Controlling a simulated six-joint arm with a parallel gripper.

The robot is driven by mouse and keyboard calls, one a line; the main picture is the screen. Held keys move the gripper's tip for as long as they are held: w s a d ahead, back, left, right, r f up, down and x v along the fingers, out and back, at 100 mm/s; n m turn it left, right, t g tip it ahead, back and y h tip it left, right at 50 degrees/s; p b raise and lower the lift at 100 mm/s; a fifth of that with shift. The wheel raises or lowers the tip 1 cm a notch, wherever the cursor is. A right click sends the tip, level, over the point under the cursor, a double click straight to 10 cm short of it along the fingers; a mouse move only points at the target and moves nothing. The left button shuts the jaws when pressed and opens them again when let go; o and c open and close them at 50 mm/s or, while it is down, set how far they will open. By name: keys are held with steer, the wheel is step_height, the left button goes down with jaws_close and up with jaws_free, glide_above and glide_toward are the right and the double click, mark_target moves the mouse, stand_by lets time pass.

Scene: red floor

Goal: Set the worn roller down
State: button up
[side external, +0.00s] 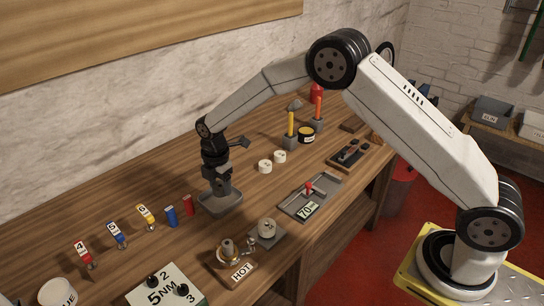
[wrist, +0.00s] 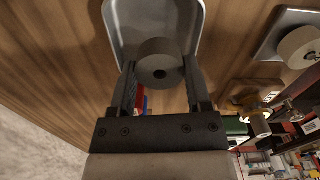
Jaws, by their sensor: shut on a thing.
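The worn roller (wrist: 160,57) is a grey-brown cylinder with a dark centre hole, held between the fingers of my gripper (wrist: 159,72) in the wrist view. A shallow grey dish (wrist: 118,18) with a raised rim lies behind the roller there. In the side view my gripper (side external: 221,187) points down over the same dish (side external: 219,207), on the wooden bench. The roller cannot be made out clearly in the side view. I cannot tell whether it touches the dish floor.
Blue (side external: 171,216) and red (side external: 188,205) cylinders stand left of the dish. A pale roller (side external: 267,228) sits on a grey plate to its lower right. Two white rings (side external: 265,166) lie behind.

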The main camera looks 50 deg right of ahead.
mark_target(221, 202)
steer(key=shift+w+f, duration=0.25)
steer(key=shift+f, duration=1.6)
steer(key=shift+f, duration=0.15)
steer(key=o, duration=0.9)
steer(key=shift+o, duration=0.2)
step_height(221, 202, up, 12)
steer(key=shift+r, duration=0.2)
